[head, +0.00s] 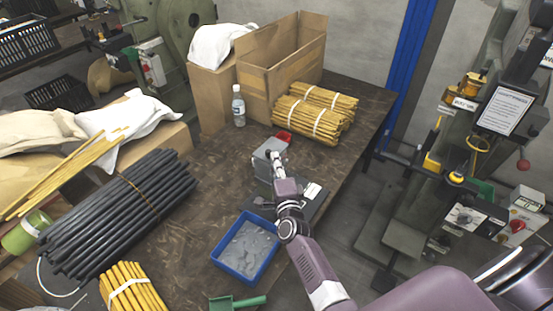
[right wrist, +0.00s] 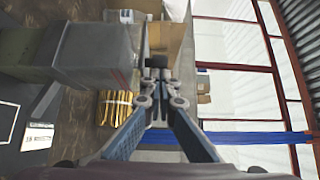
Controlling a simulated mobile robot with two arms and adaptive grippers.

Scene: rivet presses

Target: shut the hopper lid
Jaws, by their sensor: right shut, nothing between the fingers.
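The hopper appears to be the small grey box (head: 262,163) on the table, beside a dark base plate with a white label (head: 312,190). A red part (head: 283,137) shows at its far edge. In the right wrist view the grey housing (right wrist: 95,52) fills the upper left. I cannot clearly make out the lid or how far it stands open. My right gripper (head: 275,157) is at the grey box in the head view, partly covering it. In the right wrist view its fingers (right wrist: 157,64) are together and empty; contact cannot be told. My left gripper is out of view.
A blue bin (head: 217,256) of grey pieces stands in front. Yellow rod bundles (head: 309,118), a bottle (head: 239,106) and a cardboard box (head: 262,88) stand behind. Black rods (head: 110,222) lie left. A press (head: 455,150) stands right, past the table edge.

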